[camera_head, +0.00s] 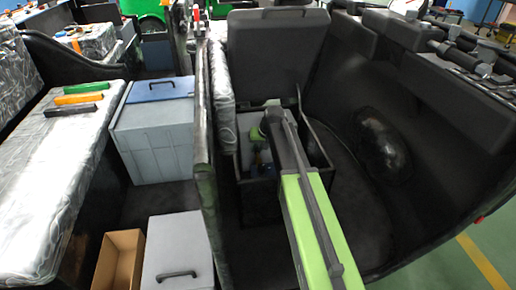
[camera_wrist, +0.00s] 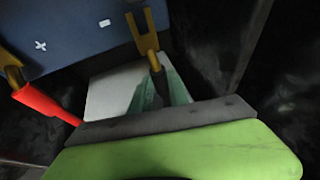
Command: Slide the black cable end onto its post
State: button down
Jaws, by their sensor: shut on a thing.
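In the wrist view, the black cable end (camera_wrist: 147,34) is a brass two-pronged fork on a dark cable. My gripper (camera_wrist: 160,90) has teal fingers shut on the dark cable just behind this fork. The fork points up the picture, near the right end of the blue battery (camera_wrist: 75,32) and its white minus mark. I cannot tell whether it touches the battery. No post shows clearly. A red cable (camera_wrist: 45,105) with a brass end lies at the left, near the plus mark. In the head view, my arm hides most of the battery area.
In the head view, an open black compartment (camera_head: 262,208) surrounds the work area. A dark seat back (camera_head: 280,45) stands behind it, and the black body wall curves round the right. A silver bench (camera_head: 50,150) with coloured blocks and grey boxes (camera_head: 155,140) stand at the left.

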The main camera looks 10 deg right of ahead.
dwell(0.3)
jog(key=s, duration=0.5)
jog(key=shift+s, duration=0.15)
jog(key=c, duration=1.3)
grip_release()
jog(key=shift+o, duration=0.2)
jog(key=shift+r, duration=0.1)
jog(key=shift+r+p, duration=0.3)
jog(key=shift+p, duration=0.1)
jog(key=p+v, duration=1.5)
jog(key=v, duration=0.1)
jog(key=shift+s+r, duration=0.2)
jog(key=shift+r, duration=0.1)
jog(key=shift+d, duration=0.1)
